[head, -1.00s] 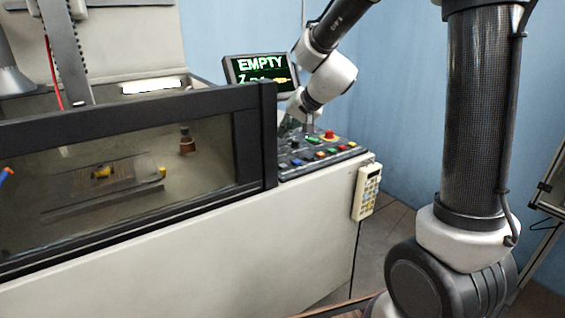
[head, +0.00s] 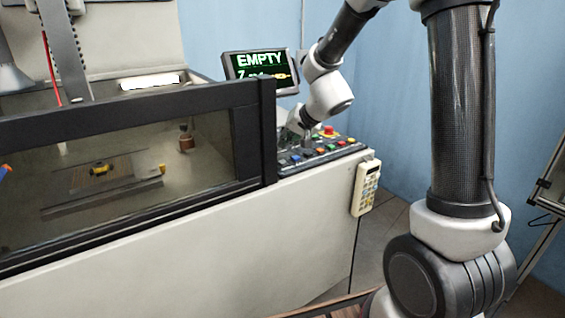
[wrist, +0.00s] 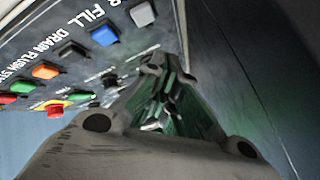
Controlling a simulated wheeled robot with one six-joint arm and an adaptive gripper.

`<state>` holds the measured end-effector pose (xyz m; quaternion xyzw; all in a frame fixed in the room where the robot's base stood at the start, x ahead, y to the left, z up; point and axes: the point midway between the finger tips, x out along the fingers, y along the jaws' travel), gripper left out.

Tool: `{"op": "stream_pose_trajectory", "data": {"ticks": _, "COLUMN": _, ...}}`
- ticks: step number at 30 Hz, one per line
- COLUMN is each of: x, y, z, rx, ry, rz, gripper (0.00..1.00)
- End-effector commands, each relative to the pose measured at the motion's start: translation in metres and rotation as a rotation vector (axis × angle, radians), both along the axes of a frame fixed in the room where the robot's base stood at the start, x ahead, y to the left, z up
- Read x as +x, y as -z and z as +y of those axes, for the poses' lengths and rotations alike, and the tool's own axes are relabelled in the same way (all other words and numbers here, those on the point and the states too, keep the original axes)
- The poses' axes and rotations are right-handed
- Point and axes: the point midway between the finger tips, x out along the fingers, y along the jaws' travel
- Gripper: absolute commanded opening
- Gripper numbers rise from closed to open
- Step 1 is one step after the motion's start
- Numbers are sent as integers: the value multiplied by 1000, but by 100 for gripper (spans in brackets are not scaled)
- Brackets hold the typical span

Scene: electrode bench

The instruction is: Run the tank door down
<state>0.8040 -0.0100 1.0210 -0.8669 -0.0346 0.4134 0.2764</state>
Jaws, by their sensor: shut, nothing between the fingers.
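The tank door (head: 130,108) is a black-framed clear panel across the front of the tank in the head view. It stands upright, and the tank inside shows through it. The control panel (head: 345,153) with coloured buttons is to the right of the door. My gripper (head: 307,143) is shut and empty, pointing down at the panel's buttons. In the wrist view my gripper (wrist: 160,68) is close over the panel beside a row of buttons, including a blue button (wrist: 105,35) and a grey-white button (wrist: 143,13). Whether the fingertips touch a button cannot be told.
A screen (head: 260,68) reading EMPTY stands behind the panel. A red emergency button (head: 328,130) is beside my gripper. A keypad pendant (head: 365,188) hangs on the cabinet's right end. A yellow part (head: 99,168) lies inside the tank. Blue wall is behind.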

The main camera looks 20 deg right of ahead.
Motion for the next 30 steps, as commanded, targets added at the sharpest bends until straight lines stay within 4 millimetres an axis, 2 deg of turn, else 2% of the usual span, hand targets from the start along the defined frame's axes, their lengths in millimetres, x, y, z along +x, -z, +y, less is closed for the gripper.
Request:
{"op": "stream_pose_trajectory", "data": {"ticks": 3, "x": 0, "y": 15, "z": -1, "rx": 2, "ry": 3, "rz": 4, "gripper": 0}}
{"op": "stream_pose_trajectory", "data": {"ticks": 9, "x": 0, "y": 29, "z": 0, "rx": 0, "ry": 0, "rz": 0, "gripper": 0}}
{"op": "stream_pose_trajectory", "data": {"ticks": 30, "x": 0, "y": 31, "z": 0, "rx": -1, "ry": -1, "rz": -1, "gripper": 0}}
